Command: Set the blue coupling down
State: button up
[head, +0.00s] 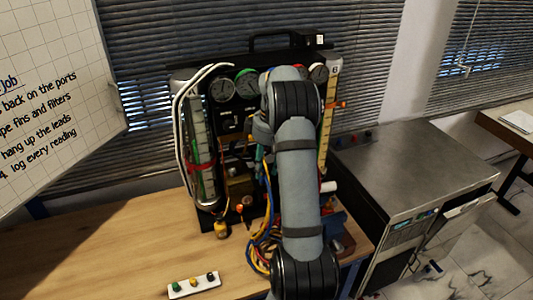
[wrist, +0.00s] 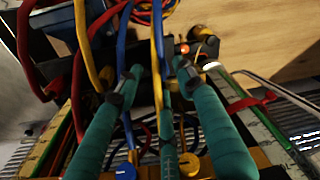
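In the wrist view my gripper (wrist: 158,68) has two thick teal fingers with dark joints, and their tips stand apart. A thinner teal rod with marks (wrist: 166,135) lies between them; I cannot tell whether it belongs to the gripper. A blue hose (wrist: 121,45) and a yellow hose (wrist: 157,45) pass by the tips at unclear depth. I cannot tell whether either is the blue coupling. In the head view my arm hides the gripper.
The gauge rig (head: 232,120) stands on a wooden bench (head: 125,235), crowded with coloured hoses (head: 262,235). A white strip with coloured knobs (head: 194,285) lies at the front. A metal-topped cabinet (head: 420,160) is at right. The bench's left part is clear.

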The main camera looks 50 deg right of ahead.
notch_tip(320, 180, up, 8)
jog(key=shift+s+f, duration=0.15)
jog(key=shift+s, duration=0.3)
dwell(1.3)
